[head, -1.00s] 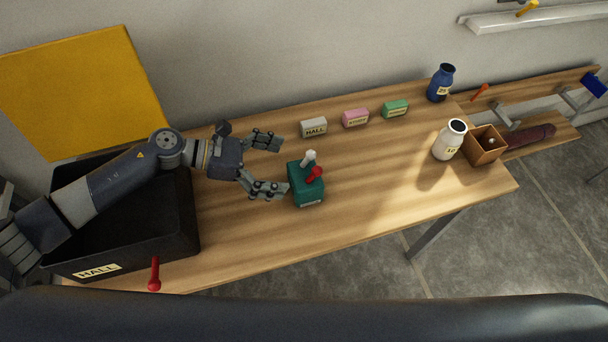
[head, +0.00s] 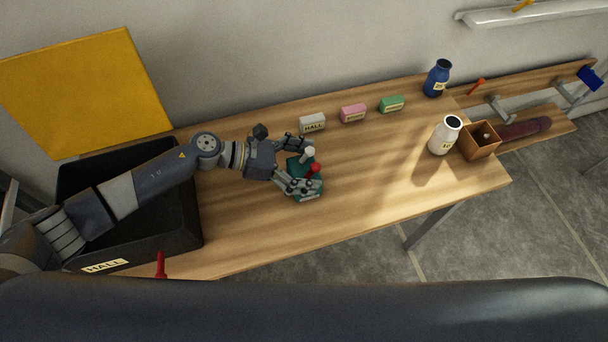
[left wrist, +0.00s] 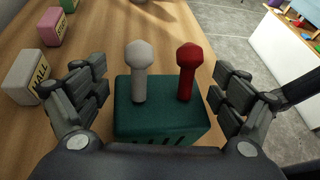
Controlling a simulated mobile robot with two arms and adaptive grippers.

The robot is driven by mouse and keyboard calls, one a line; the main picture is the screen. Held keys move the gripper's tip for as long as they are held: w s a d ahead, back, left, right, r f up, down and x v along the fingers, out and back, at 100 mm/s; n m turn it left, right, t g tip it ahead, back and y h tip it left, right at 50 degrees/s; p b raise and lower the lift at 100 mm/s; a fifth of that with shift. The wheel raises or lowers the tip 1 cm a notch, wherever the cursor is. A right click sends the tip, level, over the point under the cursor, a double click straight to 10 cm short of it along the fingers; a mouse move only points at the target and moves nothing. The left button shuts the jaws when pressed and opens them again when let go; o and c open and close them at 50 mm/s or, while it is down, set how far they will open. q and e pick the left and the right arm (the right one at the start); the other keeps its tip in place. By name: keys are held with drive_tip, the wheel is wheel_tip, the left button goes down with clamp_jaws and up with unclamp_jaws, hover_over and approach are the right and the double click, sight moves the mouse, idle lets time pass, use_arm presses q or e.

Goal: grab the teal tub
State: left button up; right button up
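The teal tub (head: 311,191) stands on the wooden table, partly hidden by my gripper in the head view. A white-grey peg (left wrist: 140,68) and a red peg (left wrist: 186,68) stand upright in it. My left gripper (head: 310,166) is open, with its fingers on either side of the tub. In the left wrist view the teal tub (left wrist: 160,120) sits between the fingers, with a narrow gap visible on each side. My right gripper is not in view.
A black HALL bin (head: 190,238) is at the left under my arm. White (head: 312,122), pink (head: 353,113) and green (head: 391,104) labelled blocks line the back. A white jar (head: 444,136), blue jar (head: 437,80) and brown box (head: 481,147) are at right. The table's middle right is clear.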

use_arm(q)
drive_tip(key=c, duration=0.9)
